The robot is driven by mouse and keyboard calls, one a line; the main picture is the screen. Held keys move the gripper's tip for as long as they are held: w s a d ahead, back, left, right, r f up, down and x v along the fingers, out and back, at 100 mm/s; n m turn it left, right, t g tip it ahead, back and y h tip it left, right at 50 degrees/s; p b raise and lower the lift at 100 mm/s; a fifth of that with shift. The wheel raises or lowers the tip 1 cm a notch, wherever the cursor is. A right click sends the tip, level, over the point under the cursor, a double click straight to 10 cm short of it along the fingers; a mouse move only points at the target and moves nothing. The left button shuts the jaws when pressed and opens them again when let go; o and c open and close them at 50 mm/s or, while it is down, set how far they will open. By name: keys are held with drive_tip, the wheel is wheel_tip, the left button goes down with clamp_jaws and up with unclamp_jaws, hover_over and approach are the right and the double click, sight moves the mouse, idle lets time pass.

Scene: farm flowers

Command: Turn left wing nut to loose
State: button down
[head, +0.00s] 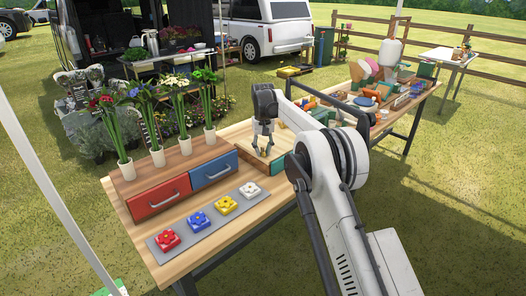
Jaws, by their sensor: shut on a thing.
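My gripper (263,148) points down over a light wooden board with a teal-green edge (278,166), which looks like a press, on the wooden table. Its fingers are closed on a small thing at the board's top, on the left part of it. This thing is where the left wing nut would sit, but it is too small and covered to make out. I cannot tell how far the nut is turned. A right wing nut cannot be made out either.
Left of the press stand a red drawer (160,197) and a blue drawer (214,170) with potted flowers on top. A grey strip (212,214) with several flower tiles lies in front. Right of the press, a dark-handled tool carrier (339,108) and cluttered items fill the table.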

drive_tip(key=n, duration=2.3)
drive_tip(key=shift+n, duration=0.3)
idle(0.3)
drive_tip(key=c, duration=1.6)
unclamp_jaws()
drive_tip(key=shift+r, duration=0.15)
